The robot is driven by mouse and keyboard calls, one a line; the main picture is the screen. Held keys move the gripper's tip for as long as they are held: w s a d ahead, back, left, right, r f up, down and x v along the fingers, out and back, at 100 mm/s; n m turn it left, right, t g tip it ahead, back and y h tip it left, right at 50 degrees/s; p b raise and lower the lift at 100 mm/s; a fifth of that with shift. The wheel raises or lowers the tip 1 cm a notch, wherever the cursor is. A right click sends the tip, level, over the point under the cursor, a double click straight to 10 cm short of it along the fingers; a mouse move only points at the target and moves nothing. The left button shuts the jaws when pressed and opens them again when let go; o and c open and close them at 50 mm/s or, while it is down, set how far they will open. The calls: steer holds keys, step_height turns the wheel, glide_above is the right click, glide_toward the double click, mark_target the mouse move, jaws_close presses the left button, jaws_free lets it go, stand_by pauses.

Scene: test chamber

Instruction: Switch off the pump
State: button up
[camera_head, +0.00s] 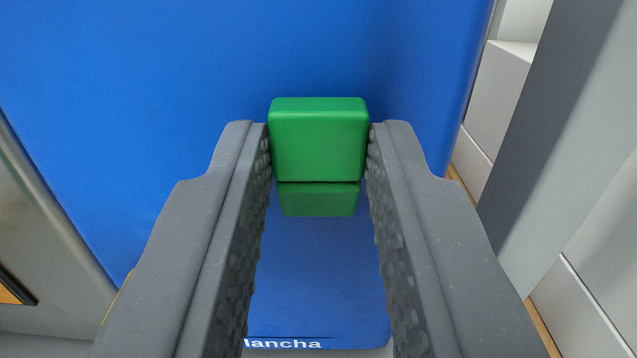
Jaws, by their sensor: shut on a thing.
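A green block-shaped part (319,140), which looks like the pump's switch, sits in front of a blue panel (130,110). A darker green face shows just below its bright front face. My gripper (319,150) reaches toward the panel, with one grey finger on each side of the green part. The textured finger pads touch its left and right sides, so the gripper is shut on it. How the green part joins the panel is hidden behind it.
Part of a white word, "lancha" (284,344), shows on the blue surface below. Grey and white wall parts (560,170) stand close on the right. A grey frame (45,235) stands at the left.

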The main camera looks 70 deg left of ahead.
steer(key=o, duration=1)
steer(key=shift+d, duration=0.1)
steer(key=p+v, duration=0.1)
steer(key=v, duration=1.2)
steer(key=shift+s+d+f+p, duration=0.15)
steer(key=shift+s+d+p, duration=0.05)
steer(key=shift+d+p, duration=0.15)
